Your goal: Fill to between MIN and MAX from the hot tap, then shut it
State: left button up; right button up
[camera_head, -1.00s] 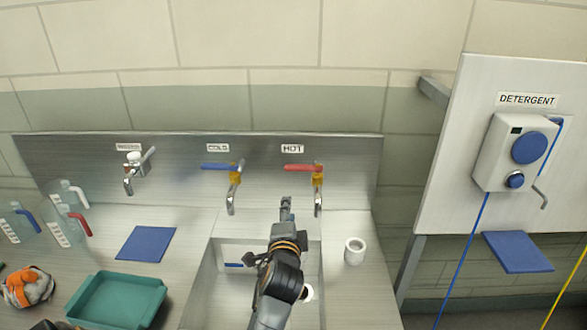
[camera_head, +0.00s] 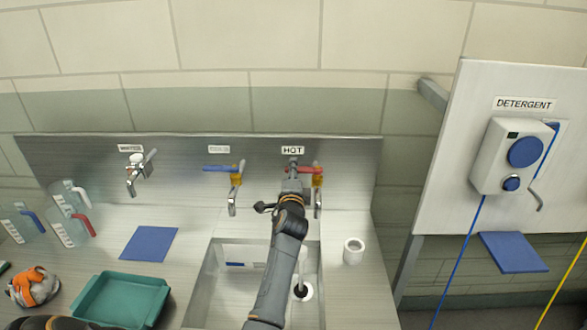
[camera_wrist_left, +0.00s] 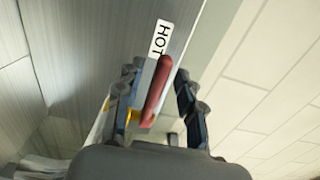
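The hot tap (camera_head: 318,190), with its red lever (camera_head: 311,169), is on the steel backsplash under the HOT sign (camera_head: 292,150). My left gripper (camera_head: 291,165) is at this lever. In the left wrist view the red lever (camera_wrist_left: 158,88) lies between the spread fingers (camera_wrist_left: 160,95), with gaps visible; contact is unclear. Clear jugs with a red handle (camera_head: 82,224), a blue handle (camera_head: 33,219) and a white handle (camera_head: 80,196) stand at the left of the counter. No jug shows under the hot tap. My right gripper is not in view.
The sink (camera_head: 225,292) has a drain (camera_head: 302,291); a pale vertical shape above it is unclear. The cold tap (camera_head: 235,185) is close left. A white cup (camera_head: 353,251) stands right of the sink. A blue mat (camera_head: 149,243) and green tray (camera_head: 120,300) lie left.

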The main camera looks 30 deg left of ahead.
pick_arm(q)
jog(key=shift+w+a, duration=0.35)
jog(key=shift+w, duration=0.25)
jog(key=shift+c, duration=0.4)
grip_shut()
